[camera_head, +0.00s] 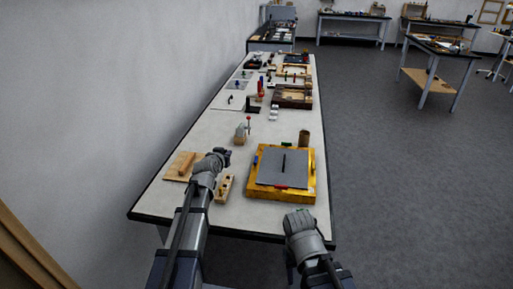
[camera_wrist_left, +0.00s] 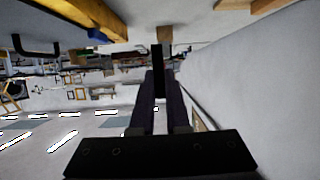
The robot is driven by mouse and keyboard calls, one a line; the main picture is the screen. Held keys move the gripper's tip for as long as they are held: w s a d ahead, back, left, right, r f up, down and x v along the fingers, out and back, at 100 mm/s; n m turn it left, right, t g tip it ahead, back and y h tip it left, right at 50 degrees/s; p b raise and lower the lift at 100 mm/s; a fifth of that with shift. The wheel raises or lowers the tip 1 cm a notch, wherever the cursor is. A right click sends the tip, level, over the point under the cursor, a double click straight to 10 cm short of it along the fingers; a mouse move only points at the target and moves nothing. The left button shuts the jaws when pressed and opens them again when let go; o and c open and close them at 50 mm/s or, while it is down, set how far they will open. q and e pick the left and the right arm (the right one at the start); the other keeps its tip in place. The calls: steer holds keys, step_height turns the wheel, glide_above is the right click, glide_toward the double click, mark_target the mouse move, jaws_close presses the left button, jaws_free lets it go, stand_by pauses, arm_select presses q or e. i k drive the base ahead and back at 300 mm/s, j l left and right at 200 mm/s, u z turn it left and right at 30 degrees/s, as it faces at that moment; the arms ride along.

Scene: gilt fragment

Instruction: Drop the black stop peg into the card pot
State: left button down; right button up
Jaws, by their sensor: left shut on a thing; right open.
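The card pot (camera_head: 304,138) is a brown upright cylinder just behind the yellow tray in the head view. My left gripper (camera_head: 224,154) is over the table, left of the tray and apart from the pot. In the left wrist view, which is upside down, my left gripper (camera_wrist_left: 158,80) is shut on a narrow black piece, the stop peg (camera_wrist_left: 158,56), which sticks out past the fingertips. In the head view the peg is too small to make out. My right gripper (camera_head: 303,226) is open near the table's front right edge; its fingers are mostly hidden.
The yellow tray (camera_head: 308,190) bears a grey plate (camera_head: 270,172) with a black handle. A small block with a red-knobbed lever (camera_head: 240,136) stands ahead of my left gripper. A wooden board (camera_head: 177,171) and a holed wooden block (camera_head: 224,190) lie near it.

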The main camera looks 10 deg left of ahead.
mark_target(304, 140)
steer(key=i+l, duration=0.15)
steer(key=l, duration=0.25)
steer(key=i+l, duration=0.15)
steer(key=l, duration=0.25)
steer(key=i+l, duration=0.1)
steer(key=l, duration=0.3)
steer(key=i+l, duration=0.15)
steer(key=i, duration=0.15)
steer(key=i+l, duration=0.1)
steer(key=i, duration=0.2)
